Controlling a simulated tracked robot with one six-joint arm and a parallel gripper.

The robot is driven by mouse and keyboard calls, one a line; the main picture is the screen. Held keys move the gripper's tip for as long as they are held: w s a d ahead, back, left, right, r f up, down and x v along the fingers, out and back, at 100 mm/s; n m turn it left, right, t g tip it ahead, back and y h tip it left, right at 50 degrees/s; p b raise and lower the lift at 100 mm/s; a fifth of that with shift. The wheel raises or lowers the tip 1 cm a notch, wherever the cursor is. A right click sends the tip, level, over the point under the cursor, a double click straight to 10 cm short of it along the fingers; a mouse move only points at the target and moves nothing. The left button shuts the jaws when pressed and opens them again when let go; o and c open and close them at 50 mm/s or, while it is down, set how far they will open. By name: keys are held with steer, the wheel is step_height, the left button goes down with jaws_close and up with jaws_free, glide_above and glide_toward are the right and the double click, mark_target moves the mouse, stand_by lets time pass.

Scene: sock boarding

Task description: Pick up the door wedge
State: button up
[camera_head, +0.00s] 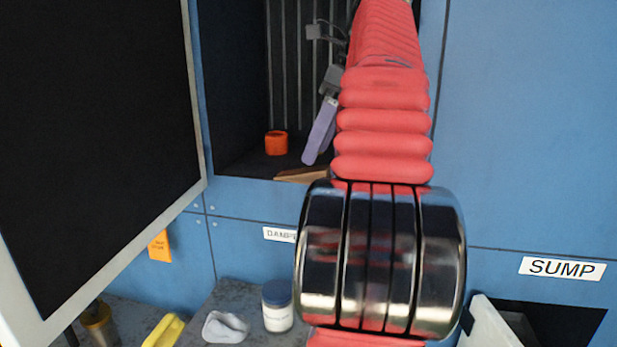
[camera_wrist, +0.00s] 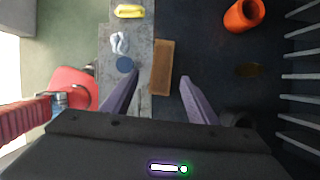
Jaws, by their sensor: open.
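The door wedge (camera_head: 300,175) is a brown wooden piece lying at the front edge of the dark floor of an open cabinet, its right end hidden behind my arm. In the wrist view the door wedge (camera_wrist: 162,66) lies lengthwise just ahead of and between the fingertips. My gripper (camera_head: 311,160) reaches down into the cabinet with its purple fingers above and behind the wedge. In the wrist view my gripper (camera_wrist: 159,78) is open, with nothing held between the fingers. I cannot tell the exact height gap.
An orange ring-like object (camera_head: 276,142) stands deeper in the cabinet, near ribbed back walls. An open door (camera_head: 199,150) is at left. Below, a grey bench (camera_head: 195,325) holds a blue-lidded jar (camera_head: 278,306), a pale cloth (camera_head: 226,327) and a yellow item (camera_head: 165,331).

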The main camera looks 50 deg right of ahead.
mark_target(308, 170)
steer(key=shift+f, duration=0.1)
steer(key=shift+x, duration=2.55)
steer(key=shift+w+d, duration=0.1)
steer(key=shift+c, duration=0.3)
steer(key=c, duration=1.1)
